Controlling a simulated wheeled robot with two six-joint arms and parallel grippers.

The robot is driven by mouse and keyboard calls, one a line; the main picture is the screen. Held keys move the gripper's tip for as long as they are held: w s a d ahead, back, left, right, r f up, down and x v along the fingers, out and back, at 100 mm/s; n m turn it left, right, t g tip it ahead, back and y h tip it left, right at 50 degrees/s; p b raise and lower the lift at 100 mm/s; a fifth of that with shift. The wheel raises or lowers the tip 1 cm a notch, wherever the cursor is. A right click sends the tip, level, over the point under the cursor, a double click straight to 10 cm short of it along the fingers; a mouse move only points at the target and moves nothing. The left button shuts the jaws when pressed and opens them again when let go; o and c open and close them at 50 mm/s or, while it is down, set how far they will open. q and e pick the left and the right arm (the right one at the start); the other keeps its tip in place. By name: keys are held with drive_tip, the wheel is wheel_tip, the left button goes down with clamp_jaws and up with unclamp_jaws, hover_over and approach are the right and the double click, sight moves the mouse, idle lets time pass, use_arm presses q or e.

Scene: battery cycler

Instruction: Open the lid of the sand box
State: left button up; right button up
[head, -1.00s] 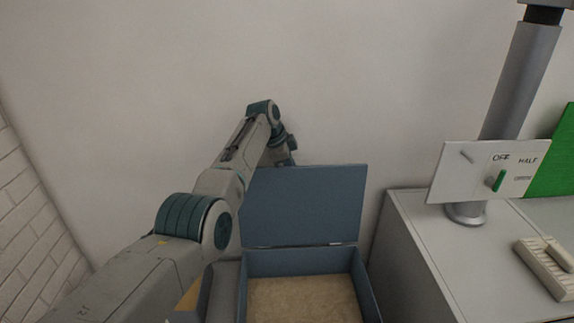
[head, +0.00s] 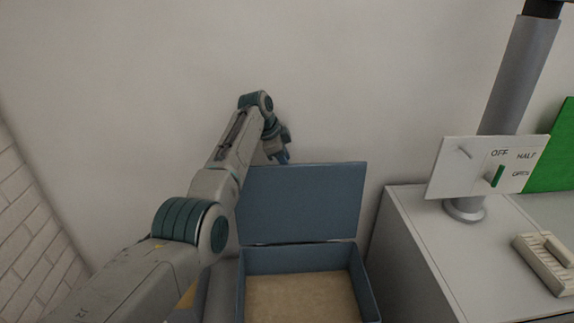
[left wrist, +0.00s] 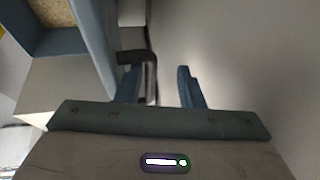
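The sand box (head: 301,259) is a blue box with tan sand inside, low in the middle of the head view. Its blue lid (head: 302,203) stands up, nearly vertical, at the back edge of the box. The lid also shows edge-on at the left of the left wrist view (left wrist: 97,38), with a corner of sand beyond it. My left gripper (head: 283,158) is at the lid's top edge, towards its left side. In the left wrist view its two blue fingers (left wrist: 160,80) are apart, with no lid between them. My right gripper is not in view.
A grey cabinet (head: 422,270) stands right of the box. It carries a grey post (head: 510,80), a white switch panel (head: 470,168) and a pale slotted block (head: 545,265). A plain wall (head: 330,70) is close behind the lid.

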use_arm(q)
drive_tip(key=b+v, duration=0.2)
drive_tip(key=v, duration=0.6)
drive_tip(key=shift+a, duration=0.1)
